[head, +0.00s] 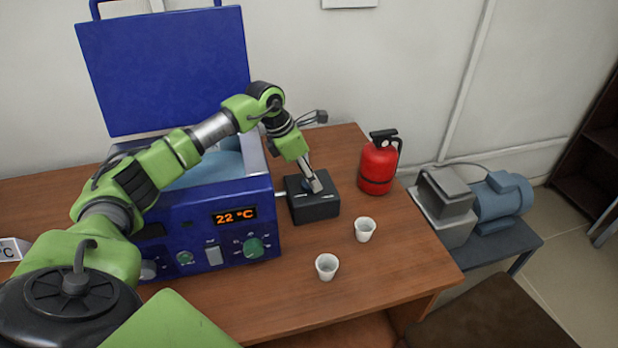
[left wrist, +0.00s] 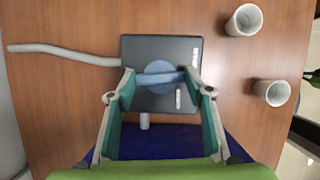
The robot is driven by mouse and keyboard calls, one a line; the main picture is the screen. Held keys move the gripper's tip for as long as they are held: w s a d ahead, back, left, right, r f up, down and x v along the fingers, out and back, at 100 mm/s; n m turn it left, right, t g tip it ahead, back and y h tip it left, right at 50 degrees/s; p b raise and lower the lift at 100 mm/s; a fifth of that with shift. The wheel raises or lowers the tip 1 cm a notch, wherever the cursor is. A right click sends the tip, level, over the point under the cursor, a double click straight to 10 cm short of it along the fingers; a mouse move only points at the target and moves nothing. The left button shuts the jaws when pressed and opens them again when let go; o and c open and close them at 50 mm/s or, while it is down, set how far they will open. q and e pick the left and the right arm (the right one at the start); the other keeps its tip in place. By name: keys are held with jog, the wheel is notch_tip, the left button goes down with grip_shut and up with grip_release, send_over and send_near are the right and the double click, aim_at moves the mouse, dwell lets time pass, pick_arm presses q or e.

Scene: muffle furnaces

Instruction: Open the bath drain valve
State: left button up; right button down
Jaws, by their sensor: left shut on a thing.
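The drain valve is a black box (head: 313,208) on the table, beside the right side of the blue water bath (head: 205,215). In the left wrist view the box (left wrist: 150,47) has a round grey-blue knob with a bar handle (left wrist: 160,78) on top. My left gripper (head: 313,183) points down onto the box from above. In the wrist view its fingers (left wrist: 160,82) are shut on the ends of the bar handle, which lies across the picture. In the head view the gripper hides most of the handle. My right gripper is not in view.
A grey hose (left wrist: 65,53) leaves the box, and a short pipe (left wrist: 144,121) faces the bath. Two white cups (head: 326,266) (head: 365,229) stand nearby. A red canister (head: 378,164) stands behind. The bath's blue lid (head: 165,70) is raised. A pump (head: 500,200) stands right.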

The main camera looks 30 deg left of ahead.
pick_arm(q)
jog(key=shift+w+m, duration=0.1)
jog(key=shift+m, duration=0.4)
jog(key=shift+r, duration=0.1)
jog(key=o, duration=1.1)
jog(key=v, duration=1.2)
jog(key=shift+w+a, duration=0.2)
